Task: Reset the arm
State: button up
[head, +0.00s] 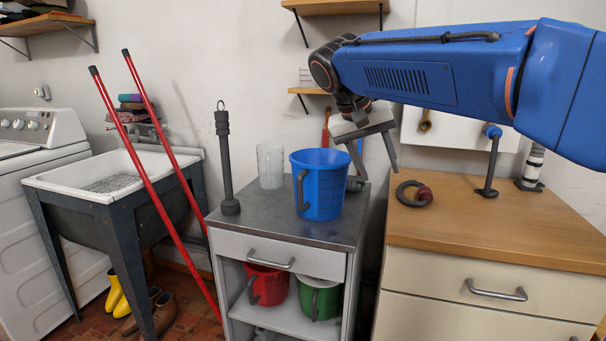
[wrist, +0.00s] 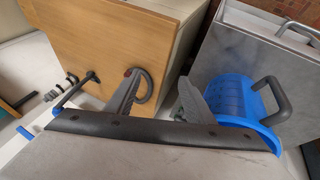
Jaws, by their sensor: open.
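My gripper (head: 372,152) hangs at the end of my blue arm, above and between the grey-topped cabinet and the wooden-topped drawer unit. Its two fingers are spread apart with nothing between them. In the wrist view my gripper (wrist: 157,98) also shows open and empty. A blue measuring jug (head: 321,184) stands upright on the grey cabinet top, left of my gripper. In the wrist view the blue jug (wrist: 232,98) shows just beyond the right finger. I cannot tell from the views whether they touch.
The grey cabinet (head: 265,222) also holds a clear jug (head: 270,165) and a dark upright tool (head: 227,165). Its shelf holds a red jug (head: 268,286) and a green jug (head: 319,298). A ring-shaped tool (head: 412,194) lies on the wooden top (head: 480,222). Red handles (head: 160,180) lean near the sink (head: 115,172).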

jog(key=s+d+f+y, duration=0.1)
jog(key=s+d+f, duration=0.3)
jog(key=s+f, duration=0.4)
jog(key=s+d+f+n+t+y, duration=0.1)
jog(key=s+d+f, duration=0.3)
jog(key=s+f, duration=0.5)
jog(key=s+d+f+n+y, duration=0.1)
jog(key=s+d+f+y, duration=0.2)
jog(key=s+f, duration=0.5)
jog(key=s+d, duration=0.1)
jog(key=s, duration=0.2)
jog(key=shift+s+f+t, duration=0.25)
jog(key=shift+t, duration=0.15)
